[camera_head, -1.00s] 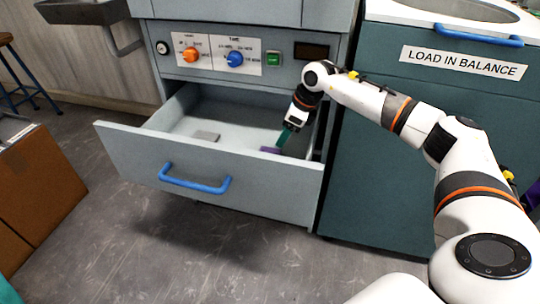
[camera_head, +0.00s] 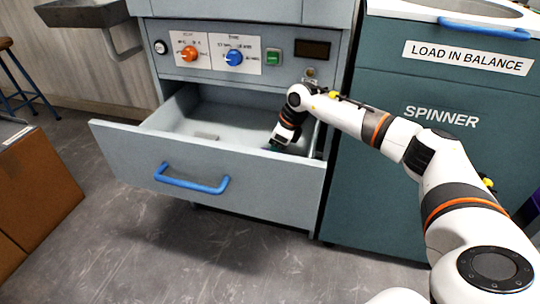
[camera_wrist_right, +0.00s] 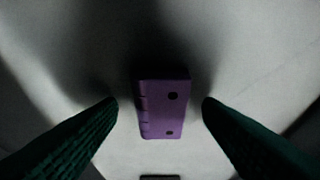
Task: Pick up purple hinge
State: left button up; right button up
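The purple hinge (camera_wrist_right: 163,112) lies on the pale floor of the open drawer (camera_head: 215,182), in the middle of the right wrist view. It is a small block with knuckles along its left edge and two dark holes. My right gripper (camera_wrist_right: 159,106) is open, with one dark green finger on each side of the hinge and a gap to both. In the head view my right gripper (camera_head: 271,149) reaches down inside the drawer, its tips partly hidden by the drawer front. The hinge is hidden there. My left gripper is not in view.
The drawer front has a blue handle (camera_head: 192,179). The teal spinner cabinet (camera_head: 380,200) stands close on the right. The drawer floor's left part is mostly clear.

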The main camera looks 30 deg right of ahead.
jog(key=c, duration=1.1)
jog(key=shift+o, duration=0.2)
jog(key=shift+r, duration=0.1)
